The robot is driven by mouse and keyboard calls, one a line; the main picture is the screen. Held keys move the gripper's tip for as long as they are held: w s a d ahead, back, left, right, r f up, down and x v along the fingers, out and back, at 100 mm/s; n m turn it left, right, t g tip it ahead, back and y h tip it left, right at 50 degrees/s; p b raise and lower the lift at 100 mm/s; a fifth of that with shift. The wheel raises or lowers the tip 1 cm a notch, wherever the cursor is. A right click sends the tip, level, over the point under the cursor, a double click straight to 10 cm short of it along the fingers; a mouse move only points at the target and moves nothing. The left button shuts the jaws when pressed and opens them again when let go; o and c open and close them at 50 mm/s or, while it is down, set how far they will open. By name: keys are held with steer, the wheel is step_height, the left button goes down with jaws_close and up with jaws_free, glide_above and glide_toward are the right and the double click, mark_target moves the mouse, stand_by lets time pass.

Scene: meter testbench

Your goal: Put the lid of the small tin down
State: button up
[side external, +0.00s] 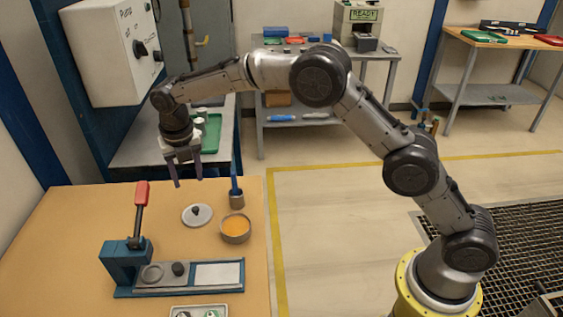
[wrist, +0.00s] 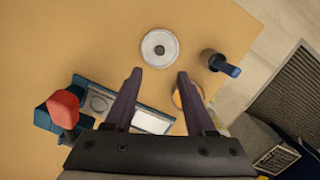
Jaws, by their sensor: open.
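The lid (side external: 197,215), a round pale grey disc with a dark knob, lies flat on the tan table. It also shows in the wrist view (wrist: 160,48), beyond my fingertips. The small tin (side external: 235,229) stands uncovered to the right of the lid, with orange contents. In the wrist view the tin (wrist: 187,96) is partly hidden behind my right finger. My gripper (side external: 188,184) is open and empty, held above the table and the lid, apart from both. In the wrist view the gripper's fingers (wrist: 158,72) are spread wide.
A blue-handled tool stands in a small cup (side external: 236,200) just behind the tin. A teal press with a red-handled lever (side external: 141,193) stands at the front left. A tray (side external: 199,312) sits at the front edge. The table's left and back areas (side external: 75,220) are clear.

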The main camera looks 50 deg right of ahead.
steer(key=s+d+r+m+t, duration=0.1)
steer(key=s+d+r+m, duration=0.5)
steer(key=s+r+m, duration=0.25)
steer(key=s+d+r+m+t, duration=0.1)
steer(key=s+d+r+m, duration=0.4)
steer(key=s+r+m, duration=0.3)
steer(key=s+d+f+m+t, duration=0.1)
steer(key=s+d+f+m, duration=0.1)
steer(key=s+m, duration=0.5)
steer(key=s+d+f+m+t, duration=0.1)
steer(key=s+m, duration=0.7)
steer(key=s, duration=0.8)
steer(key=d+f, duration=0.1)
steer(key=d, duration=0.1)
steer(key=shift+s+d+y, duration=0.3)
steer(key=shift+d+y, duration=0.05)
steer(key=shift+y, duration=0.05)
